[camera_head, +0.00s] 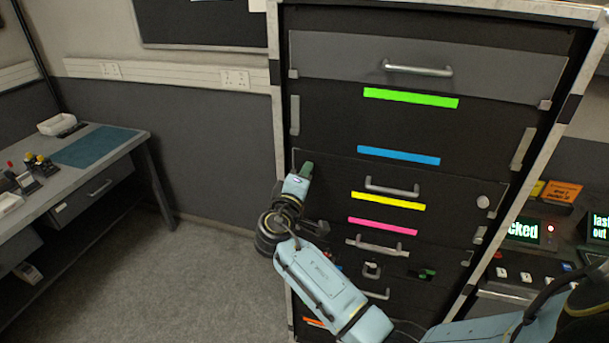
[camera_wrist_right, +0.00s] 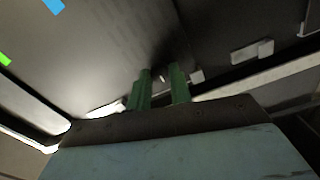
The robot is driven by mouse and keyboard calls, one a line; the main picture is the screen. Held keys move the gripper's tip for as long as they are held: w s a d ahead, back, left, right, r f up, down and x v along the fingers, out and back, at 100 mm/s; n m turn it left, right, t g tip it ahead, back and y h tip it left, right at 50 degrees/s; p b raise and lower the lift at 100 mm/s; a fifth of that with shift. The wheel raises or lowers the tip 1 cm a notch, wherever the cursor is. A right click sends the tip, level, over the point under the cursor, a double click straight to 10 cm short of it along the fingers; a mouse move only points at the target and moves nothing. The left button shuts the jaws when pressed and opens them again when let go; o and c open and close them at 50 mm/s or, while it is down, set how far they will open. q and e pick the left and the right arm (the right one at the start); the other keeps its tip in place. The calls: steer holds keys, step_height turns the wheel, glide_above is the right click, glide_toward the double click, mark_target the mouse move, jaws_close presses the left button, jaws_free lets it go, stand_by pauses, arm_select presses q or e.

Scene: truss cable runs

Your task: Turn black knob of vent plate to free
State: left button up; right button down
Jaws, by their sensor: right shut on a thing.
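My right gripper (camera_head: 307,168) is at the left end of a dark panel (camera_head: 335,172) in the rack, with its green fingertips against the panel front. This panel, which I take to be the vent plate, has a grey bar handle and a pale round knob (camera_head: 483,201) at its right end. The black knob is hidden behind my fingers in the head view. In the right wrist view the two green fingers (camera_wrist_right: 162,82) stand close together, shut on what I take to be the black knob. How the knob is turned cannot be seen. My left gripper is not in view.
A grey drawer front (camera_head: 430,70) tops the rack. Green, blue, yellow and pink strips mark the panels. Lower handles stick out below, near my forearm. A console (camera_head: 520,260) with lit displays is at right. A workbench (camera_head: 130,137) is at left; open floor lies between.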

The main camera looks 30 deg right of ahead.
steer(key=c, duration=1.3)
jaws_free()
steer(key=shift+o, duration=0.2)
steer(key=shift+a, duration=0.15)
steer(key=b+v, duration=0.2)
steer(key=v, duration=1.1)
steer(key=shift+b, duration=0.4)
steer(key=shift+s+a, duration=0.1)
